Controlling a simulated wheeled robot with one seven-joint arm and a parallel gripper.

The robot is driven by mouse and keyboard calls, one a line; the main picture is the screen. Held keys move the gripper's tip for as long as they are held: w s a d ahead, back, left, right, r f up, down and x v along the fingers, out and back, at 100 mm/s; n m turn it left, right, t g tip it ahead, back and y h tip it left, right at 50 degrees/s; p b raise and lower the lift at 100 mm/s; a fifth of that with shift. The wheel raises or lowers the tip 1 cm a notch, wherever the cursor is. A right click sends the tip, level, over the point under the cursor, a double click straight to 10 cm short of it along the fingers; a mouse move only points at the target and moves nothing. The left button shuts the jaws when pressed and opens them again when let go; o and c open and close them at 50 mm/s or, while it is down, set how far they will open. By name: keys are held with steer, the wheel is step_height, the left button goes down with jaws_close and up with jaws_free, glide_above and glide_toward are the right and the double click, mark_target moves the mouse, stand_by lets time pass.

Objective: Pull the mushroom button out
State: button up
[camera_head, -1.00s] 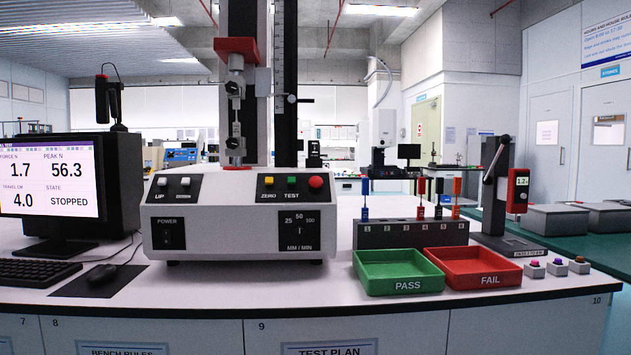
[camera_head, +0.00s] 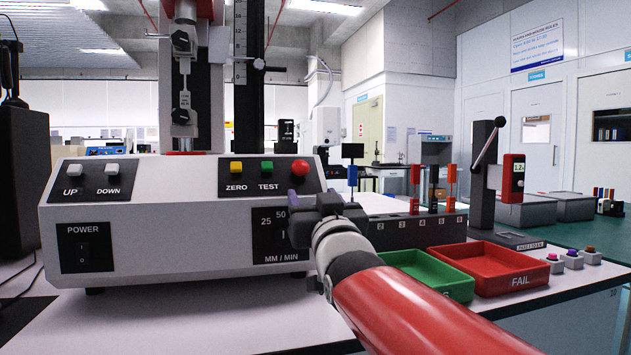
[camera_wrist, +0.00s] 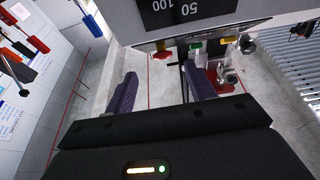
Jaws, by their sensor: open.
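The red mushroom button (camera_head: 299,168) sits at the right end of the tester's sloped top panel, beside the green TEST button (camera_head: 267,167) and the yellow ZERO button (camera_head: 236,167). My gripper (camera_head: 308,205) is in front of the panel, below the red button and apart from it, covering part of the speed dial. In the wrist view the red button (camera_wrist: 162,55) shows beyond the gap between the two purple-grey fingers of my open gripper (camera_wrist: 160,85). Nothing is between the fingers. I cannot tell whether the button is pressed in.
The tester's column (camera_head: 192,80) and grips rise behind the panel. To the right are a numbered rack (camera_head: 400,228) of coloured tools, a green tray (camera_head: 432,272) and a red tray (camera_head: 500,265). A lever press (camera_head: 482,180) stands behind them.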

mark_target(302, 170)
steer(key=shift+t+y, duration=0.3)
steer(key=p+x, duration=0.1)
steer(key=x, duration=0.3)
steer(key=r+p+x, duration=0.1)
steer(key=x, duration=0.3)
steer(key=shift+s, duration=0.15)
steer(key=shift+w+a+r, duration=0.1)
steer(key=shift+w+r, duration=0.05)
steer(key=shift+w, duration=0.25)
steer(key=shift+c, duration=0.3)
